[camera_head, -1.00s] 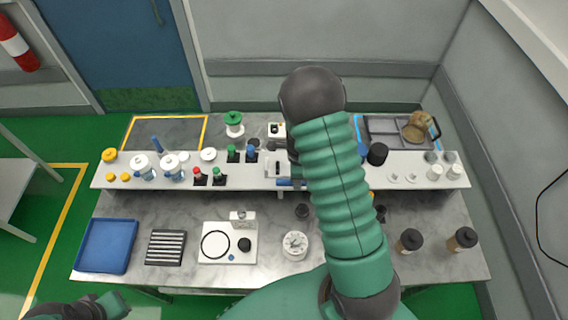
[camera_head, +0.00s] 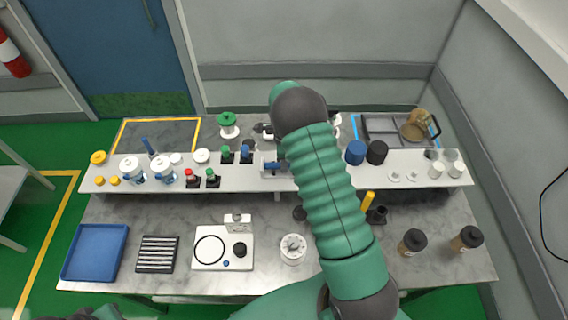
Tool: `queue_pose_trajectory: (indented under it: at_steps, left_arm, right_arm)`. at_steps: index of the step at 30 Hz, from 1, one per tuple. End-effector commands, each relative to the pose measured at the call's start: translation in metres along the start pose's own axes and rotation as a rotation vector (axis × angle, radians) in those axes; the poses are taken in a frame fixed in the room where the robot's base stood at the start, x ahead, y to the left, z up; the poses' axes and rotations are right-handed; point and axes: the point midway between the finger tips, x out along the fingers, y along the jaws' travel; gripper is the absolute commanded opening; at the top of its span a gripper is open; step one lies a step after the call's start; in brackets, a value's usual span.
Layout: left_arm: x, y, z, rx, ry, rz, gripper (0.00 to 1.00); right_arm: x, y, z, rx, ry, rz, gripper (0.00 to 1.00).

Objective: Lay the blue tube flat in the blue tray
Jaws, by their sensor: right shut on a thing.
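I cannot tell whether the tube touches the shelf. The blue tray (camera_head: 67,276) lies at the front left of the bench, and its visible inside is empty. Only part of my left arm (camera_head: 90,314) shows at the bottom left edge; its fingers cannot be made out.
The white shelf (camera_head: 330,178) carries several jars and capped bottles. Brown bottles (camera_head: 412,242) stand front right. My right arm hides the bench's middle.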

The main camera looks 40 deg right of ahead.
Motion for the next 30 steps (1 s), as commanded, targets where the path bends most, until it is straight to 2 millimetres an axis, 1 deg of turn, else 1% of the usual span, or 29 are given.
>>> queue_pose_trajectory:
  at_steps: [4, 5, 9, 17, 20, 23, 26, 27, 30]
  left_arm:
    - [0.003, 0.000, 0.001, 0.000, 0.000, 0.000, 0.00]
    - [0.002, 0.000, 0.001, 0.000, 0.000, 0.000, 0.00]
    - [0.002, 0.000, 0.001, 0.000, 0.000, 0.000, 0.00]
    - [0.002, 0.000, 0.001, 0.000, 0.000, 0.000, 0.00]
    - [0.006, 0.000, 0.002, 0.000, 0.000, 0.000, 0.00]
    - [0.013, 0.000, 0.003, 0.000, 0.000, 0.000, 0.00]
    - [0.029, 0.000, 0.007, 0.000, 0.000, 0.000, 0.00]
    - [0.035, 0.000, 0.008, 0.000, 0.000, 0.000, 0.00]
    - [0.034, 0.000, 0.008, 0.000, 0.000, 0.000, 0.00]
  right_arm:
    - [0.006, 0.000, 0.000, 0.000, 0.000, 0.000, 0.00]
    - [0.004, 0.000, 0.000, -0.001, 0.000, 0.000, 0.25]
    - [0.004, 0.000, 0.000, -0.001, 0.000, 0.000, 0.43]
    - [0.004, 0.000, 0.000, 0.000, 0.000, 0.000, 0.43]
    - [0.003, -0.001, 0.000, -0.001, 0.000, -0.002, 0.43]
    - [-0.012, -0.001, 0.001, -0.001, -0.002, -0.004, 0.43]
    - [-0.033, 0.002, -0.002, -0.001, -0.003, -0.006, 0.43]
    - [-0.044, 0.004, -0.004, -0.001, -0.003, -0.007, 0.43]
    - [-0.080, 0.004, -0.003, -0.002, -0.004, -0.007, 0.43]
